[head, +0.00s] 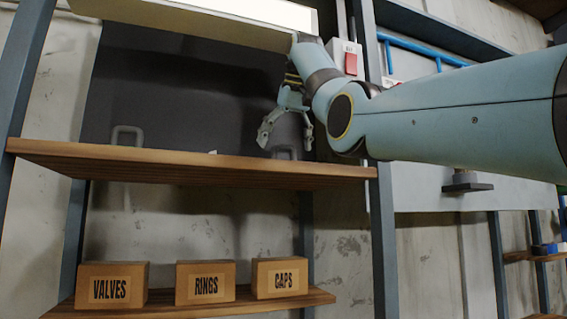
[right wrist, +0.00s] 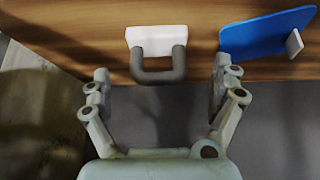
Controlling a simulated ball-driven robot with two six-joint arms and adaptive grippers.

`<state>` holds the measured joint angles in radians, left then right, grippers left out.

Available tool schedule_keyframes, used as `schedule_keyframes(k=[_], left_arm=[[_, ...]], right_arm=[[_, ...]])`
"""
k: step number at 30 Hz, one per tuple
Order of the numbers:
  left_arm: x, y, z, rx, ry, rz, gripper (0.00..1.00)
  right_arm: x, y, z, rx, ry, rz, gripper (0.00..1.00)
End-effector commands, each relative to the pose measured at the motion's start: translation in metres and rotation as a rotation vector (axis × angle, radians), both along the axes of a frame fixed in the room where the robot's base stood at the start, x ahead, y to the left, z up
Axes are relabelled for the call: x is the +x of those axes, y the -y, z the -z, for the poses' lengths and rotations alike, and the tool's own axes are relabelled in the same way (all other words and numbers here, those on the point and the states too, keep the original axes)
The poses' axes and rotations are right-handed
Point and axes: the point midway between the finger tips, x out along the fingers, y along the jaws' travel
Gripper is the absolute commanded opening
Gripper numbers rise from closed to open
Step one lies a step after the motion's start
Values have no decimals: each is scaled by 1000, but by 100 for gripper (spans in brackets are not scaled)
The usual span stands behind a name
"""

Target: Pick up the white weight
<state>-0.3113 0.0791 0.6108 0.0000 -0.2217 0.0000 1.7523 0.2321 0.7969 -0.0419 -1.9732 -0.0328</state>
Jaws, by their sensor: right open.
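The white weight (right wrist: 156,36) is a white block with a dark grey U-shaped handle (right wrist: 158,75), on the wooden shelf in the right wrist view. My right gripper (right wrist: 160,80) is open, its two fingers on either side of the handle, with gaps. In the head view my right gripper (head: 285,142) hangs fingers down just above the upper shelf, over a dark grey handle (head: 285,152); the block below it is hidden by the shelf's front edge. My left gripper is not in view.
A blue plate (right wrist: 265,32) with a white tab lies right of the weight in the wrist view. Another light grey handle (head: 127,131) stands on the upper shelf (head: 180,165) at left. Boxes marked VALVES (head: 111,285), RINGS (head: 206,282) and CAPS (head: 280,277) sit below.

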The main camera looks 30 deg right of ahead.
Motion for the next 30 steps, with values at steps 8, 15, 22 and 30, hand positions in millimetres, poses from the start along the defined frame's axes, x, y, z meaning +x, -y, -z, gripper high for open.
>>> schedule_keyframes(k=[8,15,22,30], left_arm=[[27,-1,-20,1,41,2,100],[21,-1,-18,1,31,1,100],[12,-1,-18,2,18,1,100],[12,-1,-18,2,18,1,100]], right_arm=[[19,7,29,0,-1,1,94],[20,7,31,0,1,1,94],[20,7,31,0,0,0,64],[20,7,31,-1,0,1,29]])
